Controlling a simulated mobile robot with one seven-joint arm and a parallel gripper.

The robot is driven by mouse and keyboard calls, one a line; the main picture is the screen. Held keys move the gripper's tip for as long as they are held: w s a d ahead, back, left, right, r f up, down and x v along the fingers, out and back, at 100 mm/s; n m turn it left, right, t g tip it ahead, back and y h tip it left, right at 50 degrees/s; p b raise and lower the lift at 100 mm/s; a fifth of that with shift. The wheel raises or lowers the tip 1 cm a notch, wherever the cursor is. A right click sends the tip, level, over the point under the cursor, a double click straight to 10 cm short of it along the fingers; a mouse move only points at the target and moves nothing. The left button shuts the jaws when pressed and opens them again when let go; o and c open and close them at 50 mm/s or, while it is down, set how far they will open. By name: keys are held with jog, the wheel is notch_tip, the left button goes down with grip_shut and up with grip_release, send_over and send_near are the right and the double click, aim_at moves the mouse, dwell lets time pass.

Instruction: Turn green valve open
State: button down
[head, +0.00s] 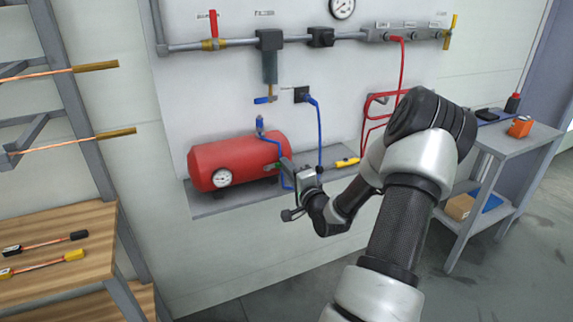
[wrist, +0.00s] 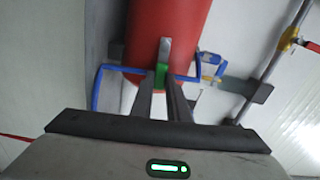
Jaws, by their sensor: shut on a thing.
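The green valve is a small handle (wrist: 164,52) at the end of the red tank in the wrist view. My gripper (wrist: 161,77) has its two dark fingers close together on the lower part of this handle, shut on it. In the head view my gripper (head: 284,168) is at the right end of the red tank (head: 232,160). There the green handle is hidden behind my gripper and wrist.
Blue hoses (head: 319,130) run close to my gripper. A red-handled valve (head: 213,28) and a yellow-handled valve (head: 449,32) sit on the upper pipe. A wooden bench (head: 60,255) stands left and a grey cart (head: 500,150) right.

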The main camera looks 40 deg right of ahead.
jog(key=shift+f+m, duration=0.3)
jog(key=shift+m, duration=0.3)
jog(key=c, duration=1.7)
grip_release()
jog(key=shift+s, duration=0.15)
jog(key=p+v, duration=0.1)
jog(key=v, duration=1.6)
jog(key=shift+a, duration=0.15)
